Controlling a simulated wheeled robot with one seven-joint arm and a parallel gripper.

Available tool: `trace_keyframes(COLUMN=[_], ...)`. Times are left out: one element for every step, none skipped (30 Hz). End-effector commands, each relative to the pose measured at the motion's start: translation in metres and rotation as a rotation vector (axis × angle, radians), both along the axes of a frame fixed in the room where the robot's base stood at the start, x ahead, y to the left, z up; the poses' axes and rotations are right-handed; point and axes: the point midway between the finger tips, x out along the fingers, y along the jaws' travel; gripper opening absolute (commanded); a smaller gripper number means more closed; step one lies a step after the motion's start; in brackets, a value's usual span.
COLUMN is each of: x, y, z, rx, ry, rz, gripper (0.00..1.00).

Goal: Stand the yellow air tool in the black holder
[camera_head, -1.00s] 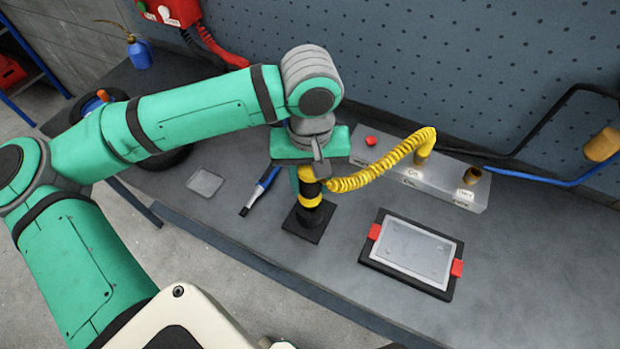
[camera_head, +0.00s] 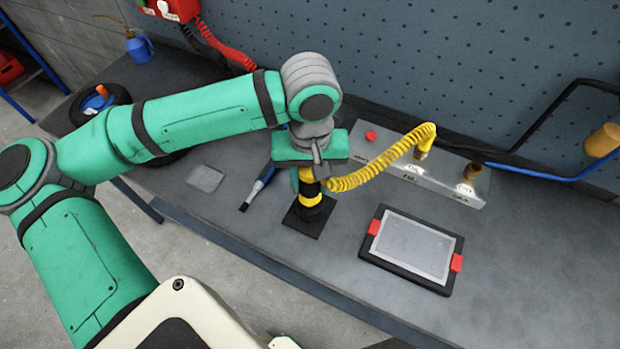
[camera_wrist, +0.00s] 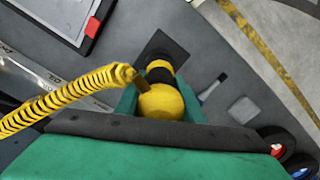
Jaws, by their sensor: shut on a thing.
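The yellow air tool (camera_head: 307,188) is upright under my gripper (camera_head: 309,168), which is shut on its upper part. Its lower end, with black and yellow bands, is at the black holder (camera_head: 304,225), a square base on the bench. In the wrist view the tool's round yellow top (camera_wrist: 161,103) sits between the green fingers (camera_wrist: 160,98), and the holder's dark base (camera_wrist: 172,45) shows beyond it. I cannot tell how deep the tool sits in the holder. A coiled yellow hose (camera_head: 385,165) runs from the tool to the grey air block.
The grey air block (camera_head: 440,180) stands behind to the right. A brush (camera_head: 258,188) and a grey pad (camera_head: 206,178) lie to the left. The bench's front edge is near.

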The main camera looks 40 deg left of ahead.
Motion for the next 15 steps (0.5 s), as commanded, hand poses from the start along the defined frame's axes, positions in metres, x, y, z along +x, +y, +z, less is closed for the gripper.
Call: trace_keyframes(x=[0.0001,0.0001,0.0001,0.0001,0.0001,0.0001,0.0001,0.0001,0.0001,0.0002,0.0002,0.0002,0.0002,0.0002,0.0002], y=[0.0001,0.0001,0.0001,0.0001,0.0001,0.0001,0.0001,0.0001,0.0001,0.0001,0.0001,0.0001,0.0002,0.0002,0.0002], z=[-0.0006,-0.0012,-0.0019,-0.0025,-0.0031,-0.0038,-0.0043,-0.0049,-0.0056,-0.0062,-0.0067,-0.0075,-0.0080,-0.0086,-0.0094], rx=[0.001,0.001,0.000,0.000,0.000,0.000,0.001,0.001,0.001,0.001,0.001,0.000,0.000,0.001,0.001], ry=[-0.001,-0.001,0.000,0.000,0.000,0.000,-0.001,-0.001,-0.001,-0.001,-0.001,-0.001,-0.001,-0.001,-0.002], rz=[0.000,0.000,0.000,0.000,0.000,0.000,0.000,0.000,0.000,0.000,0.000,0.000,0.000,0.000,0.000], gripper=[0.05,0.05,0.05,0.05,0.05,0.05,0.05,0.05,0.05,0.05,0.05,0.05,0.05,0.05,0.05])
